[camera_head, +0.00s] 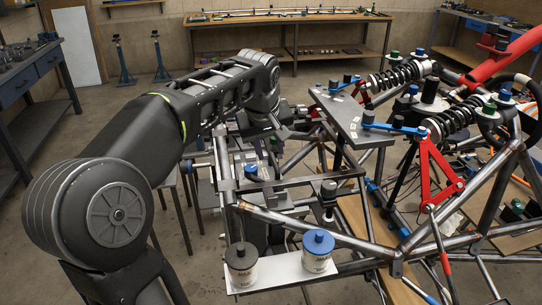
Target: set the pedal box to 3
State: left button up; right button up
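My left arm comes in from the left and reaches over the front of the tube chassis (290,180). My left gripper (277,124) points down above the grey metal assembly (262,165) inside the front frame, which looks like the pedal box. The gripper's fingers are small and dark against the parts behind, so I cannot tell whether they are open, or whether they touch anything. No position numbers on the pedal box can be read. My arm hides part of the frame's left side. My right gripper is not in view.
Two lidded cups, black-topped (241,262) and blue-topped (318,248), stand on a white plate at the near frame end. A grey panel (350,116), red-and-black suspension parts (438,172) and coil springs (398,76) crowd the right. Open floor lies behind, before a bench (290,20).

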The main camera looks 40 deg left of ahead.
pick_arm(q)
jog(key=shift+v, duration=1.65)
